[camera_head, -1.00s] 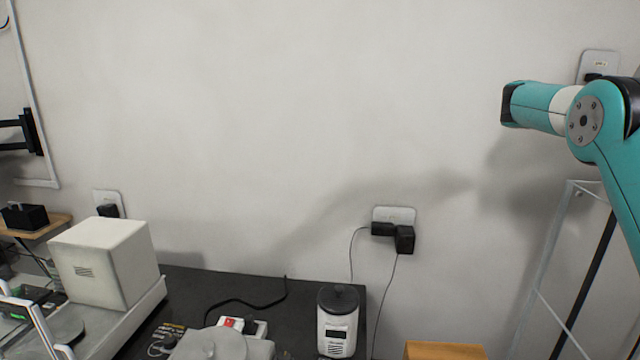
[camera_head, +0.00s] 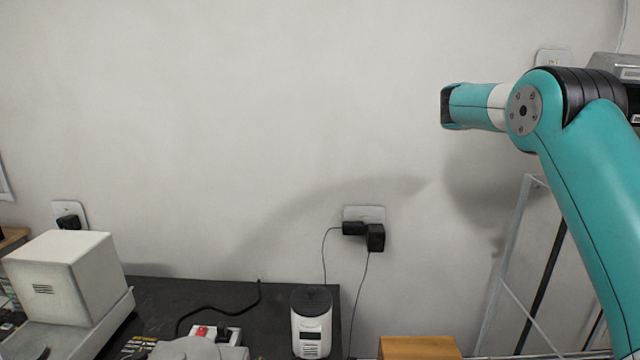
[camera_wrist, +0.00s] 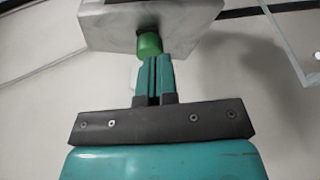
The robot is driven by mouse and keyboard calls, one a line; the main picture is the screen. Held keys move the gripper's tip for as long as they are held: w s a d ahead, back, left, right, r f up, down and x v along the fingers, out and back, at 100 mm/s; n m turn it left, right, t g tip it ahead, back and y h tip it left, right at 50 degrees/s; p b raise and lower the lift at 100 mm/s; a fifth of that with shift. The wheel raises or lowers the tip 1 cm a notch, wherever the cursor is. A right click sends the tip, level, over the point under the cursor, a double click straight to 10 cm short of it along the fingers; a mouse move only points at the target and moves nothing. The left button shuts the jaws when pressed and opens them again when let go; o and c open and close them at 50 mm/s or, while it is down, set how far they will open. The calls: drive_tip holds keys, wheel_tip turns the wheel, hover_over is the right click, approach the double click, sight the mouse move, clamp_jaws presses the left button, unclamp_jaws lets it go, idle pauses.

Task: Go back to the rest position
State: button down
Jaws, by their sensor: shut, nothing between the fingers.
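My gripper (camera_wrist: 154,62) shows in the wrist view with its two teal fingers together, shut and empty. A green cylinder-like piece (camera_wrist: 150,45) under a pale grey block (camera_wrist: 150,18) shows just past the fingertips. I cannot tell whether the fingers touch it. In the head view only my teal arm shows, raised at the right in front of the wall. My gripper cannot be made out there.
A black table (camera_head: 262,330) stands at the lower left with a white box-shaped device (camera_head: 70,275), a white canister with a dark lid (camera_head: 311,322) and a power strip (camera_head: 215,332). An orange-brown box (camera_head: 418,347) and a metal frame (camera_head: 508,265) are at right. A socket with plugs (camera_head: 363,214) is on the wall.

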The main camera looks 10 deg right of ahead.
drive_tip(key=shift+w+a, duration=0.15)
drive_tip(key=shift+a, duration=0.45)
drive_tip(key=shift+r, duration=0.1)
